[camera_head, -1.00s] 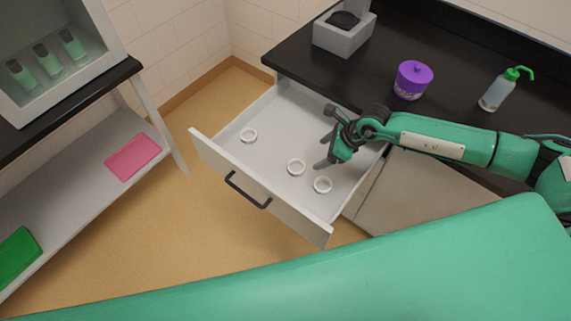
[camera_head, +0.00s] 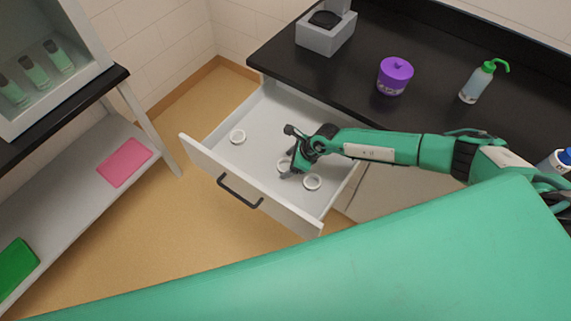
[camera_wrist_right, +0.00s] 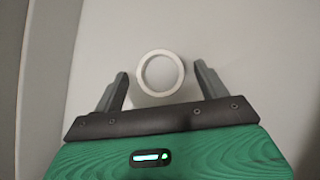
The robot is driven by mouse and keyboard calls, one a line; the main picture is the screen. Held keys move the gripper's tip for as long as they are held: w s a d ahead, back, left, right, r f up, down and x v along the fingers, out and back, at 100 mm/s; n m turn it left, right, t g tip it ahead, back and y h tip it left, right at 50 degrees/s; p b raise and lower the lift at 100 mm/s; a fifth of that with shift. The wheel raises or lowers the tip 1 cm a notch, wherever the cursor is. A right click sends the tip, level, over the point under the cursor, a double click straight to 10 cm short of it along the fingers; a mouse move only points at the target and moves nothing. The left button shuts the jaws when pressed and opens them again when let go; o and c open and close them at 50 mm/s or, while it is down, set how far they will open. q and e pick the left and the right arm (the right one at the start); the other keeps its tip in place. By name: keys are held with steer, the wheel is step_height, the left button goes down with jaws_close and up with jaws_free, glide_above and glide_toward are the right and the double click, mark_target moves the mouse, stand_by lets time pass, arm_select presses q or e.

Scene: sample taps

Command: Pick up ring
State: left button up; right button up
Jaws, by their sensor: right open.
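Three white rings lie in the open drawer (camera_head: 262,120). One ring (camera_head: 238,137) lies at the left, a middle ring (camera_head: 284,164) is partly hidden by my right gripper, and another ring (camera_head: 312,182) lies at the right. My right gripper (camera_head: 290,172) reaches down into the drawer over the middle ring. In the right wrist view, the ring (camera_wrist_right: 161,73) sits between the tips of the open gripper (camera_wrist_right: 161,82), with a gap on each side. My left gripper is out of view.
The drawer's front panel (camera_head: 250,187) with its dark handle stands toward the near left. On the black counter (camera_head: 345,75) are a purple jar (camera_head: 395,76), a green-capped bottle (camera_head: 478,82) and a grey box (camera_head: 326,38). A shelf with a pink tray (camera_head: 125,162) is at the left.

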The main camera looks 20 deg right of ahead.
steer(key=shift+w+a+f, duration=0.1)
steer(key=shift+a+f, duration=0.05)
steer(key=shift+f, duration=0.2)
steer(key=c, duration=1)
steer(key=shift+r, duration=0.1)
steer(key=shift+c, duration=0.2)
